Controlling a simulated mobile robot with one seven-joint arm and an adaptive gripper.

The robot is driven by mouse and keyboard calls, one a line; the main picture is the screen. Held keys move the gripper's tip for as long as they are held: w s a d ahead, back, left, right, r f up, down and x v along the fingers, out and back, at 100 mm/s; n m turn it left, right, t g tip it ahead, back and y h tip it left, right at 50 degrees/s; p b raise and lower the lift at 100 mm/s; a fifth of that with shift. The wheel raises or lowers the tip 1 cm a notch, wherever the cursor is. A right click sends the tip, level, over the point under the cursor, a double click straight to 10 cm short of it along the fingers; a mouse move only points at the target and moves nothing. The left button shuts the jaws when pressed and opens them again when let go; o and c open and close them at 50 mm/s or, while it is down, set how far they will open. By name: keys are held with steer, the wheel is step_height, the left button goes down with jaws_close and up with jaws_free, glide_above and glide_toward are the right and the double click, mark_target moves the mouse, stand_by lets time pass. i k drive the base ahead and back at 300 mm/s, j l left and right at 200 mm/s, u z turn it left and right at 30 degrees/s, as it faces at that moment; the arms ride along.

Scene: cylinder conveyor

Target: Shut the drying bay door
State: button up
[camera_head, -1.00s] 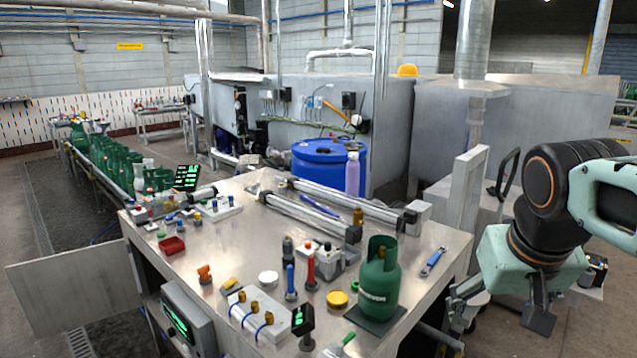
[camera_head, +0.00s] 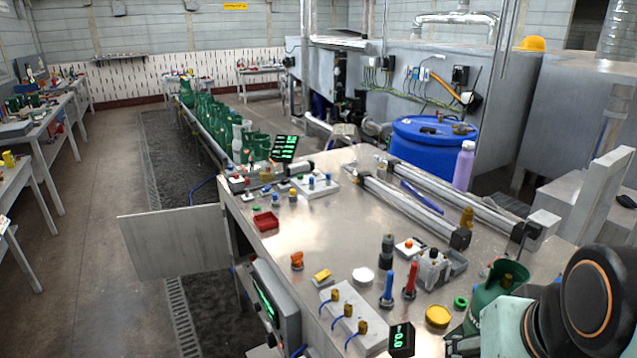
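A flat grey metal door panel (camera_head: 172,241) stands open at the left side of the steel workbench (camera_head: 330,226). It sticks out to the left from the bench's side, and its right edge meets the bench near a dark opening. I see no label on it, so I cannot tell for sure that it is the drying bay door. My arm is at the lower right, in front of the green gas cylinder (camera_head: 495,290). My gripper (camera_head: 463,345) shows only in part at the bottom edge, far to the right of the panel. Its fingers cannot be made out.
A grey control box (camera_head: 275,305) with a green display projects from the bench front, right of the panel. A conveyor with several green cylinders (camera_head: 207,112) runs behind the panel. Open floor (camera_head: 105,200) lies to the left, with side tables (camera_head: 45,140) beyond.

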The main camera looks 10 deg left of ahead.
mark_target(167, 244)
steer(key=u, duration=4.1)
steer(key=i+z, duration=0.25)
steer(key=i, duration=0.15)
steer(key=i+j+z, duration=0.2)
steer(key=i, duration=0.2)
steer(key=i+l+z, duration=0.1)
steer(key=i+z, duration=0.4)
steer(key=z, duration=0.2)
steer(key=i+z, duration=0.35)
steer(key=i+l+z, duration=0.1)
steer(key=i+z, duration=0.9)
steer(key=i, duration=1)
